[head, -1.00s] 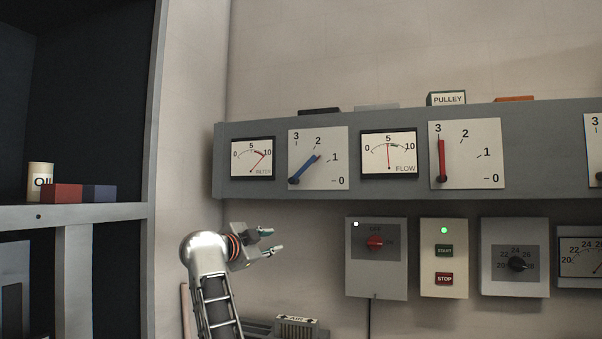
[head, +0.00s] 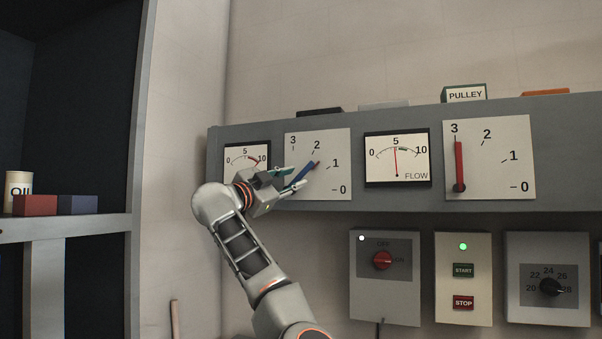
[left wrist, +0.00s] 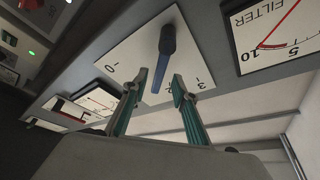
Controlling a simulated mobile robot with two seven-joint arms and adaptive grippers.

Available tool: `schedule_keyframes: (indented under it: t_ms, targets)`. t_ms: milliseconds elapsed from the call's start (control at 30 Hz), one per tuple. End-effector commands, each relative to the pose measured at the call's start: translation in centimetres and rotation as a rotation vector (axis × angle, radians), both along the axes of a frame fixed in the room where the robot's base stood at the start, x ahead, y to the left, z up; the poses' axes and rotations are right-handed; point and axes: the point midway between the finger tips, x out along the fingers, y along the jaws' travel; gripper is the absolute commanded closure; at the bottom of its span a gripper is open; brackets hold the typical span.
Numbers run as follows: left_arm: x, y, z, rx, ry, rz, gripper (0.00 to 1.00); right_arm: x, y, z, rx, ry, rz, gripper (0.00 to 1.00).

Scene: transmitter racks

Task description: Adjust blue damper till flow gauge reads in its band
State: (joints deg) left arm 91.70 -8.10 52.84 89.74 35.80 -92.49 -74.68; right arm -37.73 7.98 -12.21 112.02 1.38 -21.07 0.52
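The blue damper lever (head: 305,173) is on a white plate (head: 333,150) marked 0 to 3, its tip pointing between 1 and 2. It also shows in the left wrist view (left wrist: 161,68). My left gripper (head: 295,178) is open at the lever, with its fingers (left wrist: 159,77) on either side of the lever's line; I cannot tell whether they touch it. The gripper hides the lever's pivot in the head view. The flow gauge (head: 397,168) has its red needle near 5, just left of a short darker band on its arc. My right gripper is not in view.
The filter gauge (head: 247,156) is left of the blue lever, partly behind my gripper. A red lever (head: 460,165) points to 3 on its own plate. Below the panel are a red switch box (head: 385,290), a start/stop box (head: 463,285) and a dial box (head: 548,300). A shelf (head: 60,228) stands at left.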

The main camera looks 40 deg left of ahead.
Motion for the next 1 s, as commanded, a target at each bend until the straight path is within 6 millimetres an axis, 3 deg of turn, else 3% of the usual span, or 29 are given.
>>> schedule_keyframes:
  t_ms: [100, 300, 600, 733, 1000]
  targets:
    - [1.7, -0.2, 0.7, -0.002, 0.001, -0.003, 0.72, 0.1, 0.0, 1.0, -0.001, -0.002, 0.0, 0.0]
    - [3.4, -0.2, 1.0, -0.001, 0.001, 0.0, 0.72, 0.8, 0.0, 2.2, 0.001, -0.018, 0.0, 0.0]
    - [3.6, -0.2, 0.9, 0.0, 0.001, 0.001, 0.72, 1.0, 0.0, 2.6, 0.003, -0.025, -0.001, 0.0]
    - [3.6, -0.2, 0.9, 0.0, 0.001, 0.001, 1.0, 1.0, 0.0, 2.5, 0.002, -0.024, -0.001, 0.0]
    - [3.4, 0.1, 1.1, -0.004, -0.003, 0.006, 1.0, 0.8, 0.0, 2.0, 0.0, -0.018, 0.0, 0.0]
